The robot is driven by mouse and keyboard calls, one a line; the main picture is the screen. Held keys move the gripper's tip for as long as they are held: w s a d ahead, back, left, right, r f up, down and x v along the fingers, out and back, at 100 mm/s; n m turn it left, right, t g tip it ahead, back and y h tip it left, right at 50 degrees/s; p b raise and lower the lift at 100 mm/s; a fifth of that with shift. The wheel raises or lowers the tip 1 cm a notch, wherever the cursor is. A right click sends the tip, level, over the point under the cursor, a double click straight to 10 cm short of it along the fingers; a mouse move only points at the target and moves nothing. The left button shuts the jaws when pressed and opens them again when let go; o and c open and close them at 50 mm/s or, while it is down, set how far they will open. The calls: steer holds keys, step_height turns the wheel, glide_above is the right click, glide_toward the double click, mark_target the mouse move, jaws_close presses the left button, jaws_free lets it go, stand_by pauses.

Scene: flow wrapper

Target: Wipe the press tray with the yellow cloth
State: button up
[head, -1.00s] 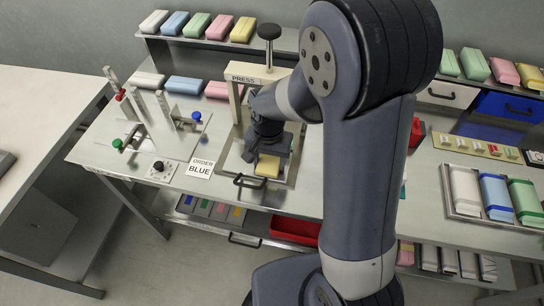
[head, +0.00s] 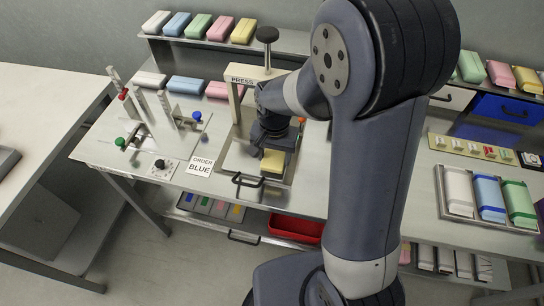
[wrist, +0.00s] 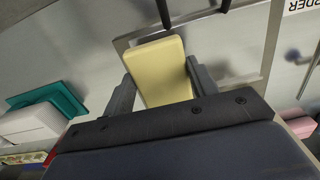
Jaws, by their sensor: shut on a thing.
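The yellow cloth (head: 273,163) is a pale yellow folded block. My gripper (head: 273,151) is shut on it, and the wrist view shows the cloth (wrist: 160,68) between the two fingers. The press tray (head: 232,164) is a flat metal tray with a raised rim and a black handle (head: 247,180) at its front. The cloth is low over the right front part of the tray; whether it touches the surface I cannot tell. My gripper and wrist hide part of the tray.
The press frame (head: 235,100) stands behind the tray, close to my wrist. To the left are a fixture with upright posts (head: 144,107) and the order card (head: 200,167). A tray of wrapped packs (head: 443,211) lies at the right. A red bin (head: 296,228) is below.

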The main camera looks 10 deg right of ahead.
steer(key=shift+r+p, duration=1.7)
steer(key=shift+r, duration=0.85)
steer(key=shift+d+f+b, duration=0.1)
steer(key=shift+f+b, duration=0.05)
steer(key=shift+b, duration=0.15)
